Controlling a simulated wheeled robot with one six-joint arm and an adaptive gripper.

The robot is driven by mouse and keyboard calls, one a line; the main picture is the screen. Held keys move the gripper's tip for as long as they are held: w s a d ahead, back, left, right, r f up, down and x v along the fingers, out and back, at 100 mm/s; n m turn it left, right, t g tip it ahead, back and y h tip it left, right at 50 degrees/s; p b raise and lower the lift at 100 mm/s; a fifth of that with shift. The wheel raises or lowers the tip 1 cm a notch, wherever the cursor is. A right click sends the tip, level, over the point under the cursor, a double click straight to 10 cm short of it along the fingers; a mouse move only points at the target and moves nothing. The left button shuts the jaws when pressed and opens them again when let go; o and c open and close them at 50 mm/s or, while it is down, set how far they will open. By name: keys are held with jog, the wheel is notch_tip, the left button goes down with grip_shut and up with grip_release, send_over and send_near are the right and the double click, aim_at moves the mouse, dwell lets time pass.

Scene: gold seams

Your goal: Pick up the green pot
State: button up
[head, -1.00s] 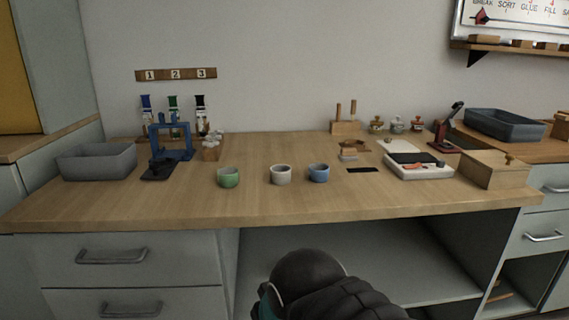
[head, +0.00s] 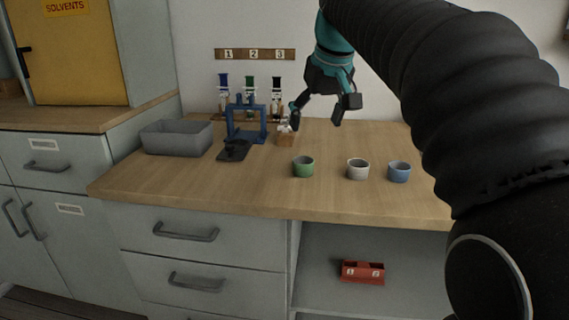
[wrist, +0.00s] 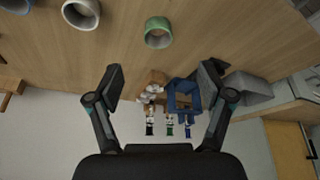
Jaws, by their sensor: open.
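The green pot (head: 303,167) is a small round open cup standing upright on the wooden bench, leftmost of a row of three. In the wrist view the green pot (wrist: 158,32) shows beyond the fingertips, near the top middle. My gripper (head: 317,116) is open and empty. It hangs in the air above the bench, up and slightly right of the green pot in the head view, apart from it. In the wrist view my gripper (wrist: 168,78) has its two fingers spread wide.
A white pot (head: 358,169) and a blue pot (head: 399,172) stand right of the green one. A blue stand (head: 247,120), a grey tray (head: 177,138) and a small wooden block with white tufts (head: 286,137) stand to the left and behind. Bench in front is clear.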

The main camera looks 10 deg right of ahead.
jog(key=w, duration=0.2)
send_near(304, 158)
jog(key=f, duration=0.1)
jog(key=a+f, duration=0.1)
jog(key=f, duration=0.1)
jog(key=shift+s+a+b, duration=0.1)
jog(key=shift+s+b, duration=0.15)
jog(key=shift+b, duration=0.15)
jog(key=shift+x, duration=2.65)
jog(key=shift+s, duration=0.15)
jog(key=c, duration=0.9)
